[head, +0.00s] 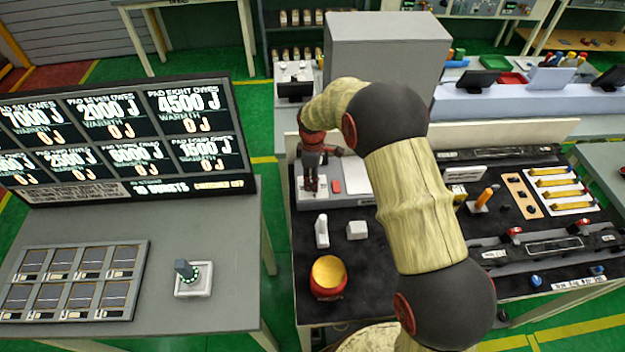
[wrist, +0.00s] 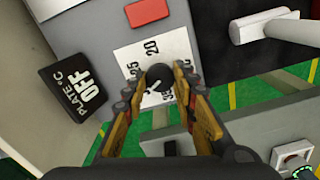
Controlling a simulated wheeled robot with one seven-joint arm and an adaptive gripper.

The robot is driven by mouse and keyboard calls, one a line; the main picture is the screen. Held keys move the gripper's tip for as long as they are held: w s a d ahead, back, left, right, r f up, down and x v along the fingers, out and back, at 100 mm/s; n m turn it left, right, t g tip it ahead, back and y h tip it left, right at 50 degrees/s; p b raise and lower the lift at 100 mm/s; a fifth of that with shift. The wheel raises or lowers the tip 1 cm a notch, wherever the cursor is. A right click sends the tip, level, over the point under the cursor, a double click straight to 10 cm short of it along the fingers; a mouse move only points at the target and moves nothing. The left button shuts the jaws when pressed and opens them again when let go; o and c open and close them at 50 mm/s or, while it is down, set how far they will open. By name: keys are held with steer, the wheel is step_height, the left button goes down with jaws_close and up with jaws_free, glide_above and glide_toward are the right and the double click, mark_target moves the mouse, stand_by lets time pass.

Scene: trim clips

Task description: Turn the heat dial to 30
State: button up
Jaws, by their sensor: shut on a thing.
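The heat dial (wrist: 157,73) is a dark round knob with a light pointer mark, on a white scale plate (wrist: 178,47) in the wrist view. The numbers 25 and 20 are readable; lettering beside them is partly covered by my fingers. My gripper (wrist: 156,84) has its two orange-brown fingers closed on either side of the knob. In the head view my gripper (head: 311,184) points down at the grey unit, and the knob is hidden there. A black display (wrist: 79,83) beside the dial reads "PLATE °C OFF".
A red button (wrist: 147,11) sits beside the scale plate. A white handle-like bar (wrist: 262,30) sticks out at the upper right. In the head view, a red pot with a yellow top (head: 328,277) and small white blocks (head: 357,230) stand on the dark bench in front.

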stand_by(0.4)
steer(key=o, duration=1.2)
steer(key=shift+c, duration=0.2)
steer(key=shift+r, duration=0.1)
step_height(320, 180, up, 12)
